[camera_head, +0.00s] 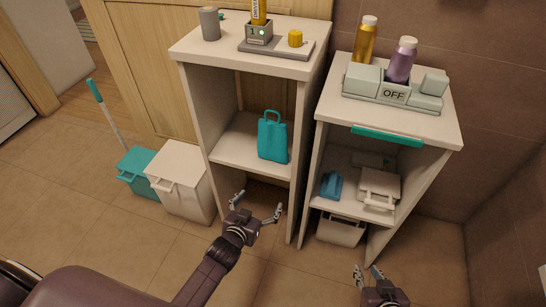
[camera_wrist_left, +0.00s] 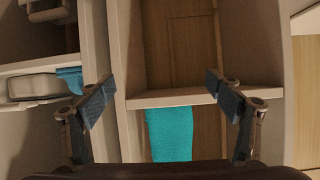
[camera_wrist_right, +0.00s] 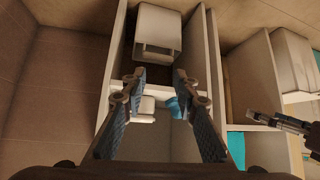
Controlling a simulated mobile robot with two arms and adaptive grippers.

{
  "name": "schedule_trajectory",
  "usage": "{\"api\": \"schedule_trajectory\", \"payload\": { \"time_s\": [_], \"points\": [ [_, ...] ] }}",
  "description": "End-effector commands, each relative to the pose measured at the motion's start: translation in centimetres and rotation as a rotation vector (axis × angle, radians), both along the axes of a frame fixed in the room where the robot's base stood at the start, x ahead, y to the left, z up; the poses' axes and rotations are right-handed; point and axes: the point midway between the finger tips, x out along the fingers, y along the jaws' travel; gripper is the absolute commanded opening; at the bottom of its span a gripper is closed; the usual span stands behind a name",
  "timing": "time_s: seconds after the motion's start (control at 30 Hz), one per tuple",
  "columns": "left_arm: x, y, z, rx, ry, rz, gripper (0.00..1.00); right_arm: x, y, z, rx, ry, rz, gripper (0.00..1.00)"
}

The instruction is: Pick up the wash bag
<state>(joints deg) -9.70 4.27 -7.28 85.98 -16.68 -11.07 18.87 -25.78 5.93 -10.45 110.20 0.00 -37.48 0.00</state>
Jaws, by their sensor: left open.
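A teal bag with a handle on top, which looks like the wash bag (camera_head: 272,138), stands upright on the middle shelf of the left cabinet (camera_head: 230,149). It also shows as a teal patch in the left wrist view (camera_wrist_left: 170,135), between my left fingers. My left gripper (camera_head: 257,206) is open and empty, in front of and below that shelf, apart from the bag. My right gripper (camera_head: 367,271) is open and empty, low in front of the right cabinet (camera_head: 455,125). A smaller blue item (camera_head: 331,185) sits on the right cabinet's shelf.
White lidded boxes (camera_head: 379,186) share the right cabinet. A white bin (camera_head: 182,180) and a teal bin (camera_head: 137,170) stand left of the left cabinet. Bottles (camera_head: 402,60) and a grey cup (camera_head: 209,23) stand on the tops. Side walls bound both shelves. Floor in front is clear.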

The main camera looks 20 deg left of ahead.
Motion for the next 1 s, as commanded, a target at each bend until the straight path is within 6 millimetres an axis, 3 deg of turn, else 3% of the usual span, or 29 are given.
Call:
{"api": "schedule_trajectory", "payload": {
  "time_s": [0.03, 0.13, 0.3, 0.4, 0.57, 0.87, 1.0],
  "points": [
    [1.7, 0.0, 1.2, -0.008, -0.077, 0.005, 0.84, 0.8, 0.3, 0.9, 0.012, -0.053, 0.0, 0.28],
    [3.8, 0.1, 5.8, -0.026, -0.202, 0.013, 0.84, 1.7, 0.5, 5.0, 0.03, -0.137, 0.001, 0.28],
    [5.2, 0.3, 11.8, -0.047, -0.356, 0.023, 0.84, 1.8, 0.5, 10.4, 0.051, -0.24, 0.001, 0.28],
    [5.4, 0.4, 13.9, -0.053, -0.405, 0.026, 0.84, 1.6, 0.5, 12.3, 0.058, -0.273, 0.001, 0.28],
    [6.6, 0.4, 15.2, -0.057, -0.431, 0.027, 0.84, 2.2, 0.8, 14.4, 0.074, -0.343, 0.005, 0.28],
    [8.6, 0.3, 15.3, -0.057, -0.429, 0.026, 0.84, 3.4, 1.4, 17.0, 0.103, -0.46, 0.012, 0.28],
    [9.9, 0.2, 15.3, -0.055, -0.43, 0.026, 0.84, 4.2, 1.9, 19.1, 0.129, -0.563, 0.017, 0.28]
  ]
}}
